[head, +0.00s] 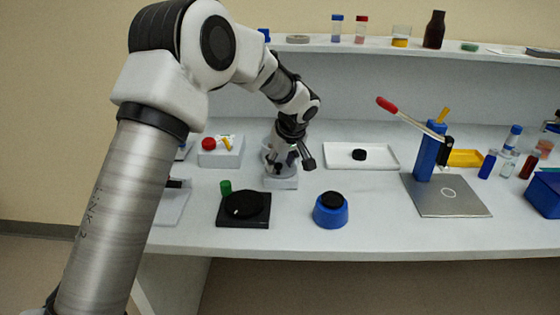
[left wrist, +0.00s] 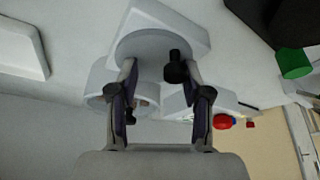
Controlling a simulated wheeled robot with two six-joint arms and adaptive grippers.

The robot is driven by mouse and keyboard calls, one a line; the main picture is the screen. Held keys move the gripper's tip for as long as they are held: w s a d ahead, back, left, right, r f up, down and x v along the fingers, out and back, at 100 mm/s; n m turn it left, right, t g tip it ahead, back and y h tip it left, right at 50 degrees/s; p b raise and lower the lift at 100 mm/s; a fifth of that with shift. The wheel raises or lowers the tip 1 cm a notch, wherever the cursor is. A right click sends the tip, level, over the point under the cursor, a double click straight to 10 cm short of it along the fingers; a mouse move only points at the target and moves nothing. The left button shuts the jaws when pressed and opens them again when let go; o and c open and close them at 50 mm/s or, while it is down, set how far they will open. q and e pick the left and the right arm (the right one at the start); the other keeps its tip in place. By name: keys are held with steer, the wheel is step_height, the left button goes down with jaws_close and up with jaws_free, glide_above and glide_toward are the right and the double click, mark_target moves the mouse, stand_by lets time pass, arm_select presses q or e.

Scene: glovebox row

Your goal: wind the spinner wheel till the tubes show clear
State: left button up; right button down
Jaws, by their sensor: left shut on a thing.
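The spinner (head: 284,183) is a small pale grey device with a square base at the back middle of the bench. In the left wrist view its round wheel (left wrist: 150,43) and a black knob (left wrist: 175,69) show. My left gripper (head: 290,160) reaches down onto it from above. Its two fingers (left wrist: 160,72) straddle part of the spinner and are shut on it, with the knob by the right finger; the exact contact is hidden. A pale drum (left wrist: 98,88) shows beyond the fingers. I cannot make out the contents of the spinner's tubes. My right gripper is out of view.
A black plate with a round pad (head: 257,222) and a blue pot (head: 330,217) stand in front. A red-button box (head: 222,158) is left of the spinner, a white tray (head: 385,163) right. A lever press (head: 424,160) stands further right.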

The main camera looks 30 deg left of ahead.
arm_select(q)
steer(key=shift+s+f+m+t+h, duration=0.1)
steer(key=shift+f+m+t+h, duration=0.1)
steer(key=shift+m, duration=0.55)
steer(key=shift+f+m+t+h, duration=0.2)
steer(key=shift+m, duration=0.55)
stand_by(0.7)
steer(key=o, duration=1.3)
steer(key=shift+d+f, duration=0.1)
steer(key=shift+d, duration=0.05)
steer(key=o, duration=0.4)
steer(key=shift+w+d+f, duration=0.1)
steer(key=shift+w+f, duration=0.05)
steer(key=shift+w, duration=0.35)
steer(key=shift+c, duration=0.2)
steer(key=shift+w, duration=0.2)
steer(key=shift+s+a+r, duration=0.2)
steer(key=shift+s+r, duration=0.15)
steer(key=shift+s, duration=0.05)
steer(key=v, duration=1.1)
steer(key=shift+d+r+p, duration=0.15)
steer(key=shift+r+p, duration=0.1)
steer(key=shift+p, duration=0.05)
